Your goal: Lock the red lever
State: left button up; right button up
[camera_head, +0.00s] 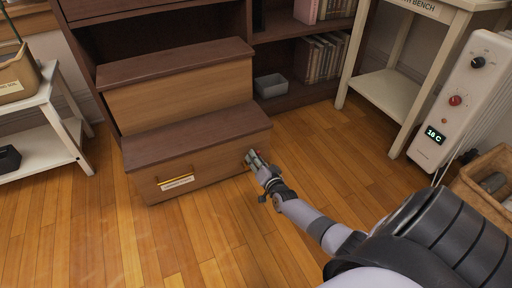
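A wooden two-step unit (200,150) stands on the floor, with dark brown treads and lighter fronts. A small speck of red, perhaps the red lever (258,151), shows at the lower right end of the bottom step, mostly hidden by my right gripper. My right gripper (252,160) is at that end of the step, close to or touching it. It is too small in the picture to tell whether its fingers are open or shut, or whether they hold the lever. My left gripper is not in view.
The bottom step's front has a yellow handle (175,180) and a white label. A white side table (40,145) stands at left. The front floor is clear.

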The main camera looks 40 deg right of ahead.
jog(key=shift+s, duration=0.1)
jog(key=v, duration=1.1)
jog(key=shift+s, duration=0.4)
jog(key=shift+a, duration=0.1)
